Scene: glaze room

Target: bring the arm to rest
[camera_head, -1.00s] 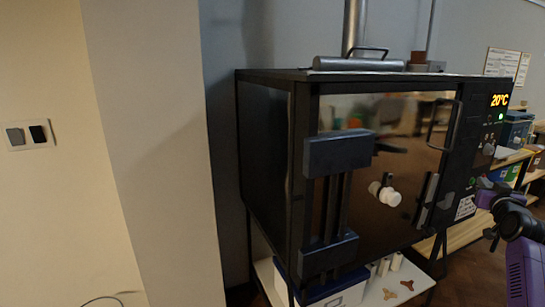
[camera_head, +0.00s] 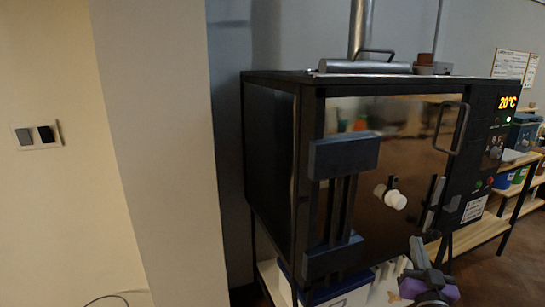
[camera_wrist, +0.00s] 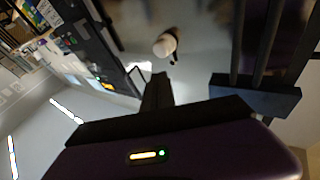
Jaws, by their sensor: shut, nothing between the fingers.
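My gripper (camera_head: 418,252) is at the lower right of the head view, in front of the kiln's lower right part. In the wrist view its dark fingers (camera_wrist: 157,92) are together with nothing between them. The black kiln (camera_head: 270,150) fills the middle of the head view, with its door (camera_head: 400,150) closed. A white knob (camera_head: 391,196) on the door stands above and left of my gripper, apart from it. The knob also shows in the wrist view (camera_wrist: 165,45), beyond the fingertips.
A pale wall pillar (camera_head: 160,150) stands left of the kiln. A low shelf with boxes and small pieces lies under the kiln. Wooden shelving with bins (camera_head: 510,178) stands at the right. The kiln display (camera_head: 508,102) reads 20°C.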

